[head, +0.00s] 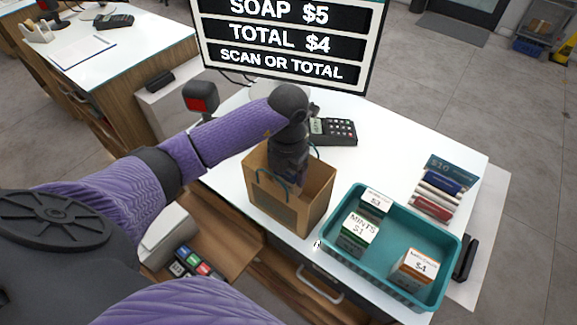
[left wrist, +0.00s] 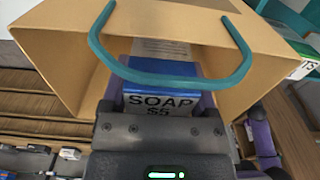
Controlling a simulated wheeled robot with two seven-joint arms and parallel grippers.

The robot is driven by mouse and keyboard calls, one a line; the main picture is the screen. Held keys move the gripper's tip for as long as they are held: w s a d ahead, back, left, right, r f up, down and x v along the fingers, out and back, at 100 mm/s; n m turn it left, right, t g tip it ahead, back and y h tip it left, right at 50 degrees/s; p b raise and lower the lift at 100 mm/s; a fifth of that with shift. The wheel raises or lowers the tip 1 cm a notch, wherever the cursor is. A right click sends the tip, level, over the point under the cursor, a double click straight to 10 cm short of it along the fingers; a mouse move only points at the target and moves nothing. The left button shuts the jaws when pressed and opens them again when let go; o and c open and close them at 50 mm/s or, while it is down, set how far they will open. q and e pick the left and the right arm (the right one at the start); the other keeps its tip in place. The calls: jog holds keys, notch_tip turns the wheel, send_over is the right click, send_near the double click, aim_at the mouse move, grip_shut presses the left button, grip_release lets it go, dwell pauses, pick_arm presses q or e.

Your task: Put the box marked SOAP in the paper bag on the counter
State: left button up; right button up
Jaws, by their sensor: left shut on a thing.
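The brown paper bag (head: 290,199) stands upright and open on the white counter, left of the teal tray. My left gripper (head: 288,172) reaches down into the bag's mouth from above; its fingertips are hidden there in the head view. In the left wrist view, my left gripper (left wrist: 160,108) is shut on the SOAP box (left wrist: 162,104), blue and white and marked SOAP $5. The box is between the bag's walls (left wrist: 60,52), behind a teal handle (left wrist: 160,78). Whether it touches the bag's bottom cannot be seen. My right gripper is out of view.
The teal tray (head: 345,268) holds a MINTS box (head: 359,232), a $3 box (head: 376,202) and a $4 box (head: 415,267). A card terminal (head: 334,131) and the price screen (head: 285,40) are behind the bag.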

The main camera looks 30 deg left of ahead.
pick_arm(q)
jog(key=shift+r, duration=0.1)
jog(key=o, duration=1.2)
jog(key=shift+c, duration=0.2)
notch_tip(320, 180, up, 10)
jog(key=shift+r, duration=0.1)
notch_tip(320, 180, up, 7)
jog(key=p, duration=0.6)
jog(key=shift+f, duration=0.2)
